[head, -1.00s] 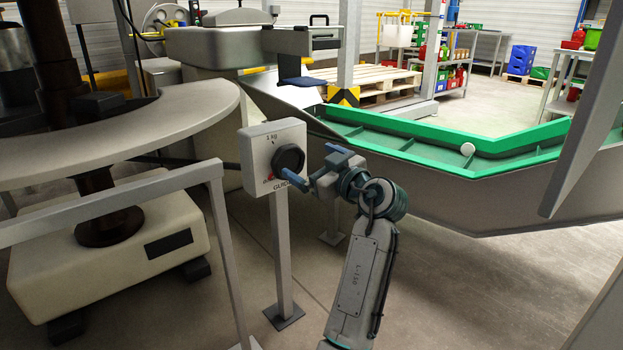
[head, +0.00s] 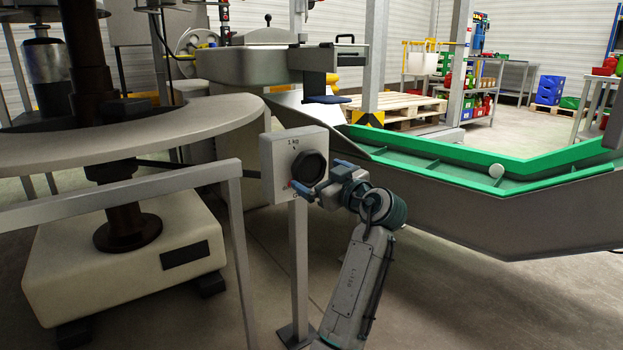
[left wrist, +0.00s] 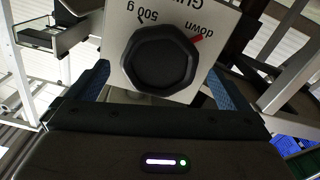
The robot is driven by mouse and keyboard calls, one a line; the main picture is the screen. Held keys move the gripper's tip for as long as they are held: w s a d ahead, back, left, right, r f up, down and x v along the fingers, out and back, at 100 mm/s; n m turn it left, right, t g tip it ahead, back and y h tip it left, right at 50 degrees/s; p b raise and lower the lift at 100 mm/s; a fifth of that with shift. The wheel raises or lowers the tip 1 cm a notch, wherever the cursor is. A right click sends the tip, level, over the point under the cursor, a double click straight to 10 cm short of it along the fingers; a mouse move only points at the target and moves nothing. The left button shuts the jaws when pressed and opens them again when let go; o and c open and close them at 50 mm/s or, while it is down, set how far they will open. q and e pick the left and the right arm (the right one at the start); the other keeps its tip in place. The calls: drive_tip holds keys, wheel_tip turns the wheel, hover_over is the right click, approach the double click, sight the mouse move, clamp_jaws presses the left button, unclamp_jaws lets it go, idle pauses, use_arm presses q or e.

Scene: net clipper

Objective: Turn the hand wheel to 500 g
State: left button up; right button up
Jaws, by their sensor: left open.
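The hand wheel (head: 312,167) is a black, many-sided knob on a pale box (head: 276,163) on a post. The head view shows "1 kg" above it. In the left wrist view the hand wheel (left wrist: 160,62) faces me, with upside-down "500 g" and "down" lettering on the panel (left wrist: 112,32). A red mark (left wrist: 197,39) sits at its rim near "down". My left gripper (head: 316,176) is open in front of the wheel. Its blue fingers stand either side of the wheel in the wrist view, with visible gaps. My right gripper is out of view.
A grey railing (head: 130,191) stands left of the post (head: 299,265), before a large round-topped machine (head: 130,140). A grey trough with a green rim (head: 440,145) lies behind and right of my left arm. Open floor shows at lower right.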

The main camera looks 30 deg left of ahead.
sight(313, 172)
use_arm(q)
drive_tip(key=shift+b+x, duration=0.55)
drive_tip(key=shift+x, duration=1.45)
